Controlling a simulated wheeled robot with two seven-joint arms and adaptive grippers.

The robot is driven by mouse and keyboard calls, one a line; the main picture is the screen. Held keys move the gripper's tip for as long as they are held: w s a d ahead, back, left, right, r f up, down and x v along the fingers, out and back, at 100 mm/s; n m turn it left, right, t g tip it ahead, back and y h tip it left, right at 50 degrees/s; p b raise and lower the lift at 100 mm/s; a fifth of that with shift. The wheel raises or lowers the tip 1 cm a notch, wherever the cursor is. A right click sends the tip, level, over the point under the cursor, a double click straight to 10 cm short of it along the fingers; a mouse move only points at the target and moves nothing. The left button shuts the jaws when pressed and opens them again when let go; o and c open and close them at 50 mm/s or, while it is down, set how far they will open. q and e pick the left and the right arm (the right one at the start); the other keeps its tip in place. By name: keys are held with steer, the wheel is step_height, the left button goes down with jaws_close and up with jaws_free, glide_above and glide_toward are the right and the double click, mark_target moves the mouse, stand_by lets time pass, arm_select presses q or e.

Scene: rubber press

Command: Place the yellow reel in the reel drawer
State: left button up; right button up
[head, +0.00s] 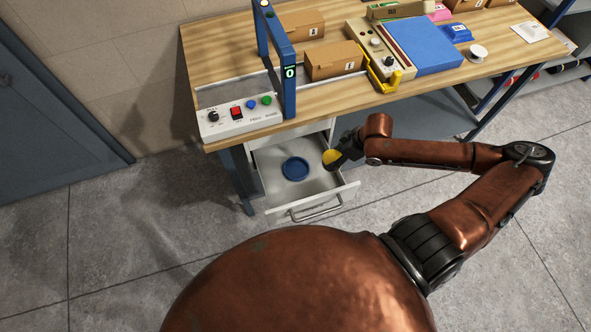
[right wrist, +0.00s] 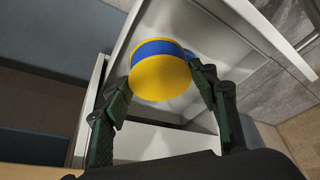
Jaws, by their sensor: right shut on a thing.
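The yellow reel (head: 331,157) is held by my right gripper (head: 339,160), over the right side of the open reel drawer (head: 318,186). In the right wrist view the reel (right wrist: 160,76) has yellow faces with a blue band between them, and the two fingers of my right gripper (right wrist: 160,92) are on either side of it. The drawer (right wrist: 232,44) is below and behind it there. A blue reel (head: 295,168) lies flat on the drawer floor, left of the held reel. My left gripper is not in view.
The drawer is pulled out under a wooden workbench (head: 222,62), with its front handle (head: 317,211) toward me. On the bench are a control box (head: 240,117), a blue frame (head: 288,75), cartons (head: 333,60) and a blue pad (head: 425,45).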

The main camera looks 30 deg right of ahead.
steer(key=w+a+f+b, duration=0.1)
steer(key=w+a+f, duration=0.2)
steer(key=w+a+f+b, duration=0.2)
steer(key=w+f, duration=0.1)
steer(key=w+a+f+b, duration=0.2)
steer(key=w+a+f, duration=0.1)
steer(key=w, duration=0.1)
steer(key=shift+a, duration=0.3)
steer(key=shift+w+a+f, duration=0.1)
steer(key=shift+a+f, duration=0.05)
steer(key=shift+f, duration=0.15)
step_height(320, 180, down, 4)
steer(key=shift+w+a+r+b, duration=0.1)
steer(key=shift+r+b, duration=0.15)
steer(key=shift+b, duration=0.7)
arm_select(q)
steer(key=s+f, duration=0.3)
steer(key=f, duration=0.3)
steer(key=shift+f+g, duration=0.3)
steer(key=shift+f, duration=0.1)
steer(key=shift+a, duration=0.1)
arm_select(e)
steer(key=shift+r, duration=0.1)
steer(key=o, duration=1.2)
steer(key=shift+o, duration=0.2)
